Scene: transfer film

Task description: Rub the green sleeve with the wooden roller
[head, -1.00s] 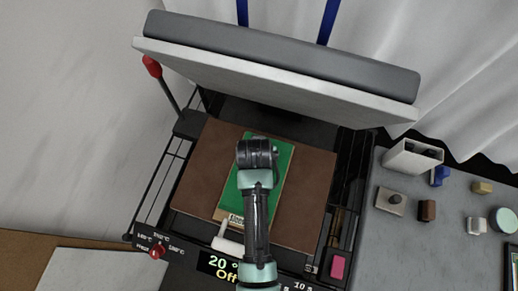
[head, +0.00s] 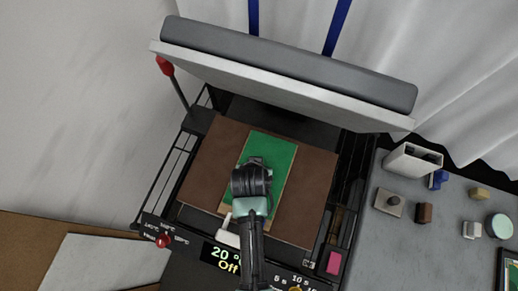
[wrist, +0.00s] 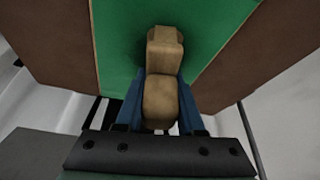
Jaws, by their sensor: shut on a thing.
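The green sleeve (head: 272,150) is a long green panel with tan edges, lying flat on a brown board in the open press. It also fills the middle of the wrist view (wrist: 115,50). My gripper (wrist: 164,90) has blue fingers shut on the wooden roller (wrist: 165,50), a tan piece with a rounded block at the near end. The roller's far end is over the green surface with a dark shadow around it; I cannot tell for sure whether it touches. In the head view my wrist hides the roller and the near middle of the sleeve.
The brown board (head: 310,190) lies under the raised press lid (head: 285,85). A white T-shaped piece (head: 228,236) lies at the press's front edge. A pink block (head: 334,262) is at the front right. A grey side table (head: 400,240) holds a white box (head: 411,162) and several small blocks.

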